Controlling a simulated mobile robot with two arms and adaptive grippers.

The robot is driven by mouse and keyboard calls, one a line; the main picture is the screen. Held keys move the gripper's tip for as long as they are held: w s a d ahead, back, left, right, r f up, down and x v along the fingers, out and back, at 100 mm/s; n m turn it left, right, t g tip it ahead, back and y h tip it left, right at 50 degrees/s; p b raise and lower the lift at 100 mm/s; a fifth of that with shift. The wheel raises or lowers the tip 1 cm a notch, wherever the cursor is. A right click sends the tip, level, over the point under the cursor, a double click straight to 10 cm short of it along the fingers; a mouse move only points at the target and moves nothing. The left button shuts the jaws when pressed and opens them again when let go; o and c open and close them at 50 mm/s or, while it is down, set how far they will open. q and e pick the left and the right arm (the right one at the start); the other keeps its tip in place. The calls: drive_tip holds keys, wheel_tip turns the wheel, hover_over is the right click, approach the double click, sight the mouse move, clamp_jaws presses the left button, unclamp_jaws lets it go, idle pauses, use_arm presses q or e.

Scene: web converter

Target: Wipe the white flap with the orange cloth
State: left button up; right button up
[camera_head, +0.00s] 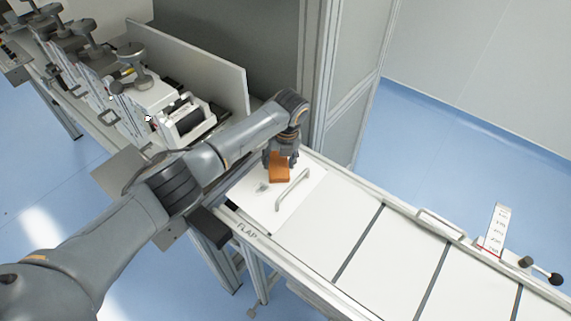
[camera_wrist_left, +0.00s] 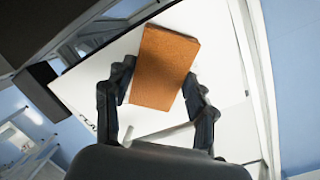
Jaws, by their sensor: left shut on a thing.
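The white flap (camera_head: 254,206) lies at the near-left end of the conveyor, with a raised handle (camera_head: 292,189) on it and the word FLAP beside its edge. The orange cloth (camera_head: 279,172) looks like a folded block over the far part of the flap. My left gripper (camera_head: 279,157) comes from above and is shut on the cloth. In the left wrist view, the cloth (camera_wrist_left: 165,68) sits between the two fingers of my left gripper (camera_wrist_left: 160,88), in front of the white flap (camera_wrist_left: 98,85). I cannot tell whether the cloth touches the flap. My right gripper is not in view.
White conveyor panels (camera_head: 340,225) run to the lower right, with a rail handle (camera_head: 440,224) and a labelled white block (camera_head: 494,228) along the far edge. Machine units (camera_head: 185,120) stand at the upper left. A grey cabinet frame (camera_head: 335,85) rises behind the flap.

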use_arm(q)
drive_tip(key=shift+w+a, duration=0.65)
drive_tip(key=shift+a, duration=0.4)
drive_tip(key=shift+r, duration=0.1)
drive_tip(key=r+p, duration=0.1)
drive_tip(key=r, duration=0.1)
drive_tip(key=r+p, duration=0.4)
drive_tip(key=shift+s+d, duration=0.3)
drive_tip(key=shift+d, duration=0.1)
drive_tip(key=r+p, duration=0.2)
drive_tip(key=p, duration=0.1)
drive_tip(key=shift+s+d+r, duration=0.15)
drive_tip(key=shift+d+r, duration=0.05)
drive_tip(key=shift+r, duration=0.2)
